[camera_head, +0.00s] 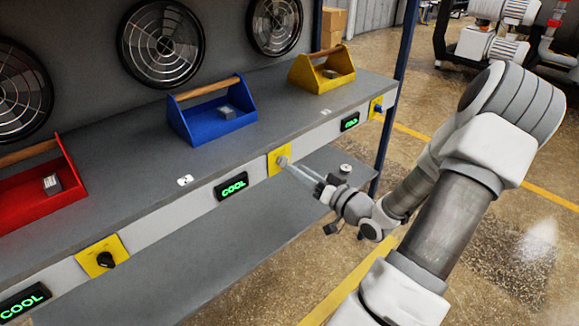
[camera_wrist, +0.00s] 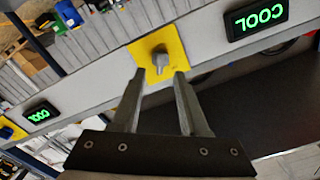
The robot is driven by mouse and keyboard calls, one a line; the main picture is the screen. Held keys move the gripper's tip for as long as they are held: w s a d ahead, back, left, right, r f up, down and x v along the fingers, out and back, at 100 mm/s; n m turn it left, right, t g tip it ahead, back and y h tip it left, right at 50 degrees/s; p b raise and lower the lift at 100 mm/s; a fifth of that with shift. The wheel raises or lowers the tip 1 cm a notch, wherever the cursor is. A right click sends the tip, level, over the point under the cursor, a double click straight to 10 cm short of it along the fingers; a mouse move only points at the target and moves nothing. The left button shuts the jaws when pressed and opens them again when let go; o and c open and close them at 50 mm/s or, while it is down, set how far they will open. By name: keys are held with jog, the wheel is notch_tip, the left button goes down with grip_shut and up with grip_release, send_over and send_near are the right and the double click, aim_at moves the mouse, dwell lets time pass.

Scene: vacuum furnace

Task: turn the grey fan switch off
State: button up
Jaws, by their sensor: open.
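The grey fan switch (camera_head: 283,161) is a small knob on a yellow plate on the front edge of the shelf, in the middle of the head view. In the wrist view the grey knob (camera_wrist: 160,60) sits on its yellow plate (camera_wrist: 172,44), just beyond my fingertips. My gripper (camera_head: 302,173) reaches toward the knob from the right. In the wrist view my gripper (camera_wrist: 159,76) is open and empty, with one finger to each side below the knob. Whether a fingertip touches it, I cannot tell.
A green COOL display (camera_head: 232,186) is left of the grey switch. A black switch (camera_head: 105,260) is farther left and a blue switch (camera_head: 377,108) farther right. Red (camera_head: 45,190), blue (camera_head: 212,115) and yellow (camera_head: 322,70) toolboxes stand on the shelf. A lower shelf (camera_head: 215,245) lies beneath.

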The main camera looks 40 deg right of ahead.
aim_at(283, 162)
jog(key=shift+w+a, duration=0.15)
jog(key=shift+w, duration=1.95)
grip_shut()
